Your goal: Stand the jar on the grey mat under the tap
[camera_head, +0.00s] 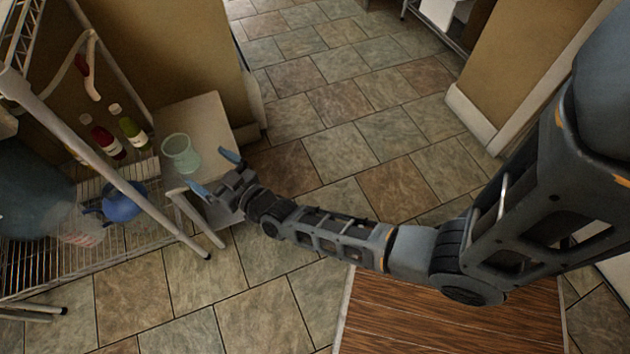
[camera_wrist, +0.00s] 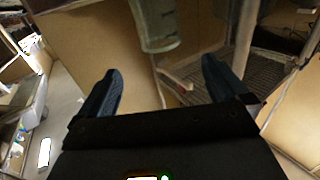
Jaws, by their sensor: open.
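The jar (camera_head: 181,152) is a pale green, see-through vessel with an open top. It stands upright on a small beige side table (camera_head: 207,115), near the table's front left. My gripper (camera_head: 214,173) is open and empty, just right of and in front of the jar, its fingers pointing towards it. In the wrist view the jar (camera_wrist: 157,25) shows at the top, beyond and roughly between the spread fingertips (camera_wrist: 161,68), apart from them. I cannot make out the grey mat or the tap for certain.
A wire rack (camera_head: 60,265) stands at left, with a slanting post (camera_head: 120,183) near the table. It holds a blue round vessel (camera_head: 124,203), a large bluish bucket (camera_head: 30,205) and red and green bottles (camera_head: 132,128). The tiled floor (camera_head: 330,110) beyond the table is clear.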

